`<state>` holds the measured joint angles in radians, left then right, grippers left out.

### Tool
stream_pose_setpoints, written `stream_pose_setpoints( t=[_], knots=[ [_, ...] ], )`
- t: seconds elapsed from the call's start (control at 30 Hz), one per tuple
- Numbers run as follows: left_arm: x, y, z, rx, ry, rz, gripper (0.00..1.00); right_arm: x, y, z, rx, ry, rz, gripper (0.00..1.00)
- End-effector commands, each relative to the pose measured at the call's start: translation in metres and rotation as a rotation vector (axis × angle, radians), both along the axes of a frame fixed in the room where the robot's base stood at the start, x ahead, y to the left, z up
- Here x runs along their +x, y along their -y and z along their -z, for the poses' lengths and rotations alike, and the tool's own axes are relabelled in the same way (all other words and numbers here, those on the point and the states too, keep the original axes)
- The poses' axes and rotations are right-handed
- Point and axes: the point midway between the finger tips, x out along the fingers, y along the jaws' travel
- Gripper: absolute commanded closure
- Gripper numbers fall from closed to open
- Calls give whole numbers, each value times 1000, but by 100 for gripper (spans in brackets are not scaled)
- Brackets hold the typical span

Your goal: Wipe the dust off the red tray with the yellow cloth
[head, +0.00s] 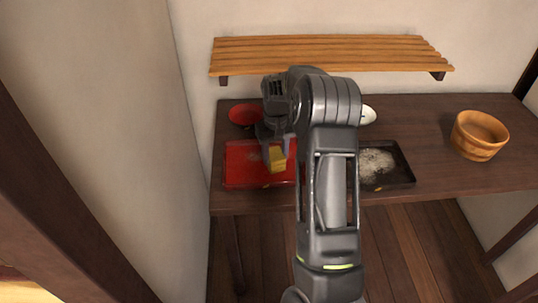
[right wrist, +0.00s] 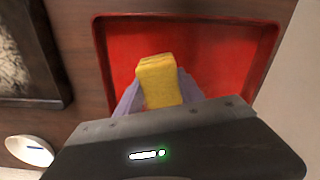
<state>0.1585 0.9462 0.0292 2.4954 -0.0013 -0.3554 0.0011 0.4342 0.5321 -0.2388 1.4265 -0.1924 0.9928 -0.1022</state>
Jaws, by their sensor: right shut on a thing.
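The red tray (head: 240,178) lies on the left part of the dark table, partly hidden by my right arm. The yellow cloth (head: 277,158) is a folded block held over the tray. My right gripper (head: 276,150) is shut on it. In the right wrist view the cloth (right wrist: 157,78) sits between the two fingers, with the tray (right wrist: 225,50) behind it. I cannot tell whether the cloth touches the tray. My left gripper is not in view.
A red bowl (head: 243,115) stands behind the tray. A black tray (head: 399,165) with whitish grains is right of my arm. A white bowl (head: 369,115) is behind it. A wooden tub (head: 480,135) stands at the right. A slatted shelf (head: 330,50) hangs above.

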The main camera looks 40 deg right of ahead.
Motion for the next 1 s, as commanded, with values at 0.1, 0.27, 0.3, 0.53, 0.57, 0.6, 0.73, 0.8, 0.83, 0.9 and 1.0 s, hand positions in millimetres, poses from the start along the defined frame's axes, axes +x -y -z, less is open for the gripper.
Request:
stream_pose_setpoints(
  t=[0.1,0.27,0.3,0.53,0.57,0.6,0.73,0.8,0.83,0.9,1.0],
  knots=[
    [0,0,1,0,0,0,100,-9,9,1,0,-4,4,88],
    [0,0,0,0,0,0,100,-11,12,0,0,-3,1,88],
    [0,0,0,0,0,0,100,-11,12,0,0,-3,1,88],
    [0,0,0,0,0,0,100,-10,12,0,0,-2,2,88],
    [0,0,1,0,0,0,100,-11,12,0,1,-2,2,88],
    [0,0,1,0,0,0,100,-12,13,0,1,-2,2,88],
    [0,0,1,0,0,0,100,-17,20,0,0,-1,5,88],
    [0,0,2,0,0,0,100,-21,25,0,0,-1,4,88],
    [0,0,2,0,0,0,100,-23,27,0,0,-1,4,88],
    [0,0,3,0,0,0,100,-27,32,1,0,-1,4,88],
    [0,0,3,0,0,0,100,-31,37,1,0,-1,3,88]
  ],
)
